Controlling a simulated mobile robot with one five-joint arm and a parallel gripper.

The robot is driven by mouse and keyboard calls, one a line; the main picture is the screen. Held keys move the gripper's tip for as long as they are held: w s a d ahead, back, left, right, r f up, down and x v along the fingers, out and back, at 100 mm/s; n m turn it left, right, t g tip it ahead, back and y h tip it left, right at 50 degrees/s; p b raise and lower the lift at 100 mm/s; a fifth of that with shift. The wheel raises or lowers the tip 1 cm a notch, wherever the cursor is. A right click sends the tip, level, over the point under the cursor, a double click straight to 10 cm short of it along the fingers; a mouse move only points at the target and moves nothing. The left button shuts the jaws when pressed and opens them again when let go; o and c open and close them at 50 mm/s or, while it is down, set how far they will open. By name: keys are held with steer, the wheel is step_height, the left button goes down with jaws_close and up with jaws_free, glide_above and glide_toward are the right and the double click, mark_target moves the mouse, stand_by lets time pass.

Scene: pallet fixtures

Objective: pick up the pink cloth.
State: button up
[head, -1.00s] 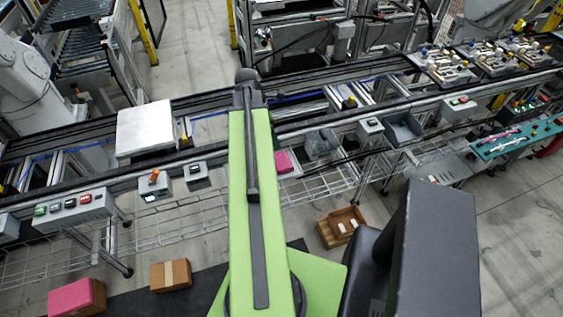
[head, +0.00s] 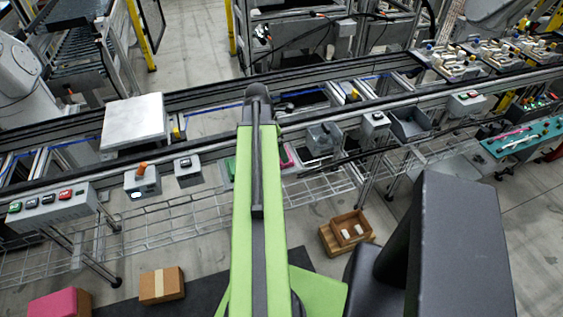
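Two pink things show, and I cannot tell for sure which is the cloth. One is a pink patch over a brown box on the floor at the lower left (head: 62,303), cut by the frame's bottom edge. The other is a small pink piece beside the conveyor (head: 288,157), mostly hidden behind my green arm. My arm reaches up the middle of the view to a dark rounded end. The gripper's fingers do not show, and neither pink thing is seen to be touched.
A conveyor line (head: 400,103) crosses the view, with a wire shelf (head: 165,222) along its near side. A taped carton (head: 161,285) and an open wooden box (head: 349,228) stand on the floor. A silver plate (head: 134,121) sits on the line. A teal tray (head: 522,138) is at right.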

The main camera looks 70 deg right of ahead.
mark_target(291, 163)
steer(key=b+x, duration=0.4)
steer(key=x, duration=0.1)
steer(key=shift+a+f, duration=0.1)
steer(key=shift+a, duration=0.05)
steer(key=shift+w+r, duration=0.1)
steer(key=shift+r, duration=0.1)
steer(key=c, duration=1.2)
steer(key=shift+c, duration=0.2)
steer(key=shift+r, duration=0.1)
